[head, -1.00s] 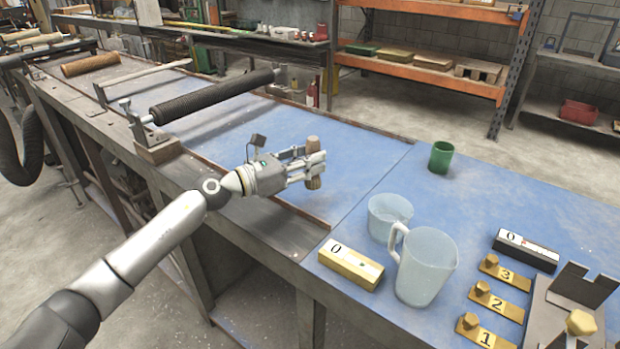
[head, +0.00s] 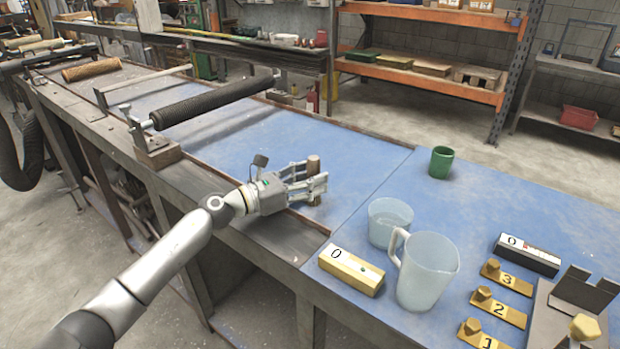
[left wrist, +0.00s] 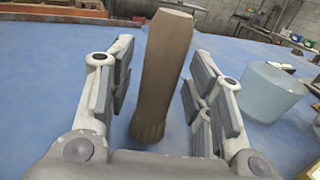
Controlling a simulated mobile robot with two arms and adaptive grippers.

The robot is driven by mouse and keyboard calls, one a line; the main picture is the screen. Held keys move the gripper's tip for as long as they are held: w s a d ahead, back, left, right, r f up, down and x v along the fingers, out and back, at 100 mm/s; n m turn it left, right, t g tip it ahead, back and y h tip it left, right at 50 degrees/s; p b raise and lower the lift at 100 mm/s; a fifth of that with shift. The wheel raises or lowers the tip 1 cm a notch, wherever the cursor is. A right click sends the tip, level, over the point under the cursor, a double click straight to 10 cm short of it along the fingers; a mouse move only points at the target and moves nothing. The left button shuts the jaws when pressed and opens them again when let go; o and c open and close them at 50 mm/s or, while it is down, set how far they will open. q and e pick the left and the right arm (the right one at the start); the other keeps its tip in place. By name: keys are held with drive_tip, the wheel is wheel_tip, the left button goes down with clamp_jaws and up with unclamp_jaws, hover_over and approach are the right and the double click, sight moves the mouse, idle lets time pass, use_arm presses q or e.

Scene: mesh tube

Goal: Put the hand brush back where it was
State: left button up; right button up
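The hand brush (head: 313,164) stands upright on the blue bench top (head: 260,140), close to the bench's near ledge. Its brown wooden handle (left wrist: 164,70) points up in the left wrist view, with the bristle end down at the blue surface. My left gripper (head: 312,181) is around the brush, low over the bench. In the left wrist view its fingers (left wrist: 160,95) stand on both sides of the brush, spread, with a gap showing at the left; the right finger is nearer the handle. My right gripper is not in view.
A clear beaker (head: 389,222), a clear jug (head: 427,270) and a brass block marked 0 (head: 351,271) stand to the right. A green cup (head: 441,162) is farther back. A dark roller (head: 215,101) lies across the bench at the left. Blue surface behind the brush is clear.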

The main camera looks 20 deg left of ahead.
use_arm(q)
drive_tip(key=shift+r, duration=0.15)
drive_tip(key=shift+s+a, duration=0.2)
drive_tip(key=shift+a, duration=0.05)
drive_tip(key=b+v, duration=0.2)
drive_tip(key=v, duration=0.8)
drive_tip(key=shift+s+b, duration=0.1)
drive_tip(key=shift+b, duration=0.25)
drive_tip(key=shift+s+a, duration=0.4)
drive_tip(key=shift+s, duration=0.05)
